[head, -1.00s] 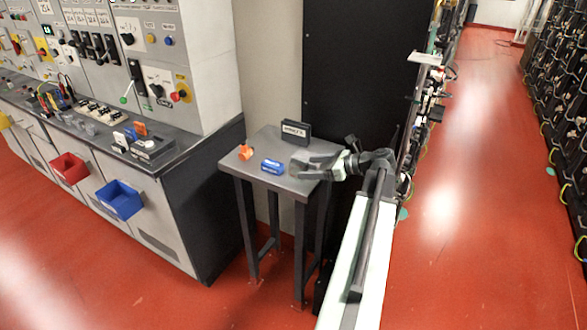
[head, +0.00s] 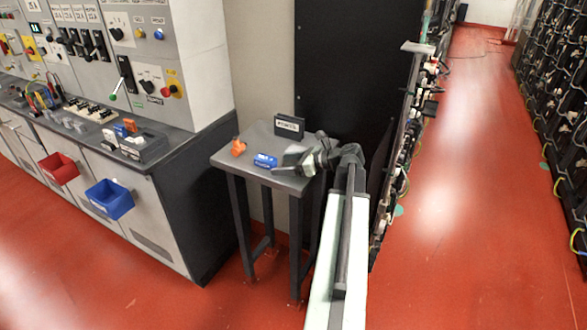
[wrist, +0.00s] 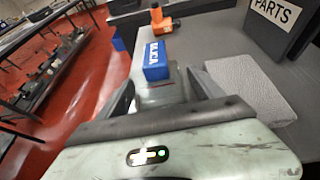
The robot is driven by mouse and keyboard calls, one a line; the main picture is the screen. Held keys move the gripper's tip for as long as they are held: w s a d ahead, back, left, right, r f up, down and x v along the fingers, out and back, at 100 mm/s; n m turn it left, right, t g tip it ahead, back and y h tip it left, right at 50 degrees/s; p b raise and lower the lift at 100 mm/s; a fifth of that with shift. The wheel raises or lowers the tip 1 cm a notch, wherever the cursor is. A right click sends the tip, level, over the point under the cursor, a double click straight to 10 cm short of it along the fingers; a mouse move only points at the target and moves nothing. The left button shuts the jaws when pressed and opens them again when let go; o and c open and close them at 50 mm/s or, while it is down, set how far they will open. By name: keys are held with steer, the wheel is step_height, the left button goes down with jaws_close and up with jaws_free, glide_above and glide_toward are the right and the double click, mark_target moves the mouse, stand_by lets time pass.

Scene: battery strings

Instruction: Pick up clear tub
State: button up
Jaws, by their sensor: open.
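My gripper (head: 287,161) is low over the right part of the small grey table (head: 228,158). In the wrist view its dark fingers (wrist: 160,88) are spread apart. A see-through patch with a reddish-brown streak shows between them; I cannot tell whether it is the clear tub. A pale grey speckled patch (wrist: 250,92) lies right of the right finger, and I cannot tell what it is. No clear tub stands out in the head view, where my gripper covers that part of the table. A blue box (head: 265,160) lies just beyond the fingers, also in the wrist view (wrist: 155,62).
An orange object (head: 238,147) lies at the table's left. A dark bin labelled PARTS (head: 289,126) stands at the back, close to my gripper's right in the wrist view (wrist: 280,25). A control bench with red and blue bins (head: 110,199) is left. Red floor is open right.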

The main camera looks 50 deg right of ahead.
steer(key=c, duration=1.4)
steer(key=shift+c, duration=0.2)
steer(key=shift+r+p, duration=0.6)
steer(key=shift+p, duration=0.05)
step_height(320, 180, up, 3)
steer(key=p, duration=0.3)
steer(key=shift+r, duration=0.2)
steer(key=s+d, duration=0.3)
steer(key=s, duration=1.3)
steer(key=shift+r+p, duration=0.2)
steer(key=shift+p, duration=0.15)
